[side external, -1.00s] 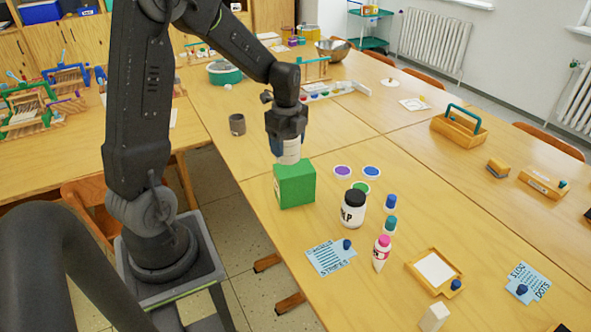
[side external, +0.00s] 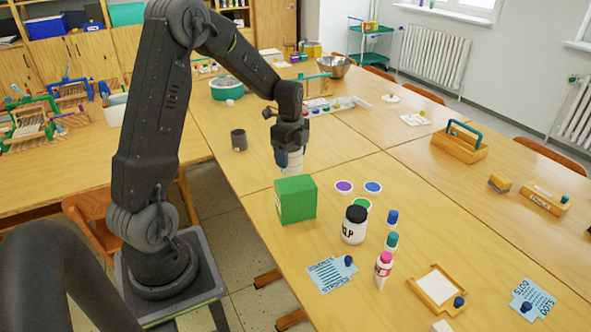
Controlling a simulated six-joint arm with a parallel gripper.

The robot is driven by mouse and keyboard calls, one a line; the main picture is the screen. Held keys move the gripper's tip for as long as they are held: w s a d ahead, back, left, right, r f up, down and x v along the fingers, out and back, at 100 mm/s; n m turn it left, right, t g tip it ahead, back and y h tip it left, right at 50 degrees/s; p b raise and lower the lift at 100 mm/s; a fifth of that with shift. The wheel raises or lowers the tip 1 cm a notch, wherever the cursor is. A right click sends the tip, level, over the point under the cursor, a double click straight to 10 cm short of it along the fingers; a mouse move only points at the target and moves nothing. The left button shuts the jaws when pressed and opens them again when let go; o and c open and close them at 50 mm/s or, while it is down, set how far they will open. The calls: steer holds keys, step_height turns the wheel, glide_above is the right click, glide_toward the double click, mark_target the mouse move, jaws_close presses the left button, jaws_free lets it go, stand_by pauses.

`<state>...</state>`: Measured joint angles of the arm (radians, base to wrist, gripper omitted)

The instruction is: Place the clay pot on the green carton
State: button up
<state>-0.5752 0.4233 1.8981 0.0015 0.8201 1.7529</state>
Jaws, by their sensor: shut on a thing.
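The green carton (side external: 296,199) is an upright box with a flat, bare top, standing near the left edge of the table. My gripper (side external: 290,146) points down and is shut on a small blue and white pot (side external: 292,162). I take this to be the clay pot, though the fingers hide its upper part. In the picture, the pot's lower end shows just above the carton's back top edge. This one view does not settle whether it is directly over the carton or behind it.
A dark grey cup (side external: 238,140) stands behind and left of the carton. A black-lidded white jar (side external: 354,226), paint lids (side external: 373,187) and several bottles stand right of it.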

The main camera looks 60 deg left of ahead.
mark_target(296, 169)
steer(key=shift+w+d+f, duration=0.4)
steer(key=shift+w, duration=0.15)
steer(key=shift+f, duration=1.95)
steer(key=shift+f, duration=0.1)
steer(key=o, duration=1)
